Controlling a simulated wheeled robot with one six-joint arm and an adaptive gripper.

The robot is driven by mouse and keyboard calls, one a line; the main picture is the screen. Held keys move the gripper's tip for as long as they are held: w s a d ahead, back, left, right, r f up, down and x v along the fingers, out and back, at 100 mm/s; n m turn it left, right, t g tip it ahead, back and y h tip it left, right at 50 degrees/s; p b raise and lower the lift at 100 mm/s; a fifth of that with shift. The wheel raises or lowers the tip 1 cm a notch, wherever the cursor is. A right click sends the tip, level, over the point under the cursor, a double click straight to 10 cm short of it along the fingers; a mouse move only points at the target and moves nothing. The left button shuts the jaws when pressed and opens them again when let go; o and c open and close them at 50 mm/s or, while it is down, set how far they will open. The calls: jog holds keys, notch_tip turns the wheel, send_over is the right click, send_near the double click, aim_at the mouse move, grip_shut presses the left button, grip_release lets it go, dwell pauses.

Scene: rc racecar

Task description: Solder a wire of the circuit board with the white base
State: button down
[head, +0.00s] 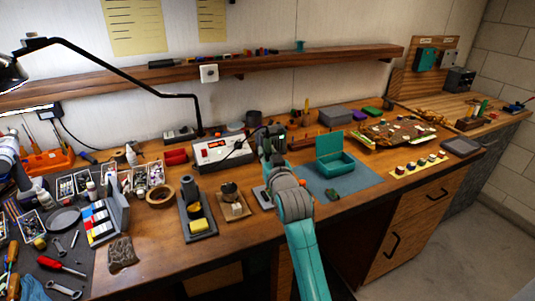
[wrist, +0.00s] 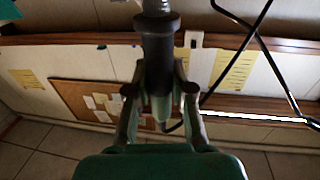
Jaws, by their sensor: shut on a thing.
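My gripper (wrist: 158,92) is shut on a dark, round handle (wrist: 158,45) that looks like the soldering iron's; it lies between the two fingers in the wrist view. In the head view my gripper (head: 268,145) is over the back middle of the bench, right of the white soldering station (head: 222,151). A dark cord runs near it. A small pale plate (head: 262,197) lies just left of my arm, partly hidden; I cannot tell whether it is the circuit board's white base. The iron's tip and the board's wires cannot be made out.
A grey stand with a yellow sponge (head: 199,225) and a small tan base (head: 235,205) stand left of my arm. An open teal box (head: 336,168) is to the right on a blue mat (head: 366,178). A black lamp arm (head: 130,75) arches over the crowded left side.

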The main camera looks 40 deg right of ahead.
aim_at(268, 137)
dwell(0.4)
jog(key=shift+r, duration=3)
